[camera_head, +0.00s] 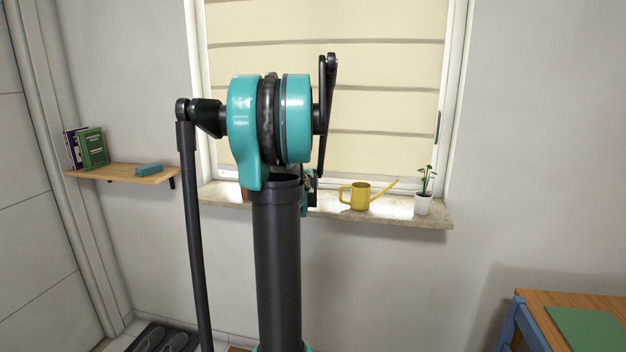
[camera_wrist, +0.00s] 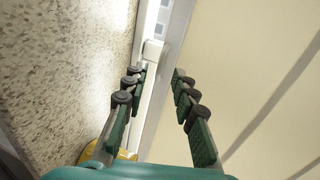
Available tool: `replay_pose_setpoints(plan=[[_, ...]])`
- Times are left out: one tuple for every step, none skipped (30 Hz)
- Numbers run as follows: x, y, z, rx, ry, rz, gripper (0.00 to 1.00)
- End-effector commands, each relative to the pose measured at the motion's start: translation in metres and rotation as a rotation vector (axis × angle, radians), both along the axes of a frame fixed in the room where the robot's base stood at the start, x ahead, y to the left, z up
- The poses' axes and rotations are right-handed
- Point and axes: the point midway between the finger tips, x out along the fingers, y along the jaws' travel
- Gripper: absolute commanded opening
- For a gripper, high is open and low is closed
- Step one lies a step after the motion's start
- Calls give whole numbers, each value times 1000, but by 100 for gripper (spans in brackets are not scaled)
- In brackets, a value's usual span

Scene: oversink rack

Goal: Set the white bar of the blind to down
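The cream blind (camera_head: 385,105) hangs over the window and reaches down close to the stone sill. Its lower edge is partly hidden behind my arm in the head view. In the wrist view the blind (camera_wrist: 240,65) fills the right side, and a white bar (camera_wrist: 165,100) runs along its edge, between my fingers. My gripper (camera_wrist: 158,75) is open, with dark green fingers on either side of this white strip. A gap shows between the fingers, and I cannot tell whether either touches the bar. In the head view my gripper is mostly hidden behind my arm.
The speckled sill (camera_head: 400,213) carries a yellow watering can (camera_head: 360,196) and a potted plant (camera_head: 423,203). A wooden shelf (camera_head: 130,175) with books is at left. A table with a green mat (camera_head: 588,330) stands at lower right.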

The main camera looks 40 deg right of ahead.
Motion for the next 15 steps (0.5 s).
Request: replay_pose_setpoints(plan=[[-6,8,3,-1,1,1,27],[-10,12,4,-1,1,1,27],[-14,17,6,-1,1,1,27],[-17,22,7,0,0,2,27],[-21,25,9,0,0,2,27],[-25,30,11,-1,1,2,27],[-28,34,12,-1,1,1,27],[-31,37,13,-1,1,1,27],[-35,42,15,0,0,2,27],[-38,45,16,0,0,2,27],[-41,48,17,-1,0,2,27],[-43,52,18,-2,0,2,27],[-45,54,19,-2,0,2,27],[-47,57,20,-1,1,2,27],[-50,59,21,0,0,2,27]])
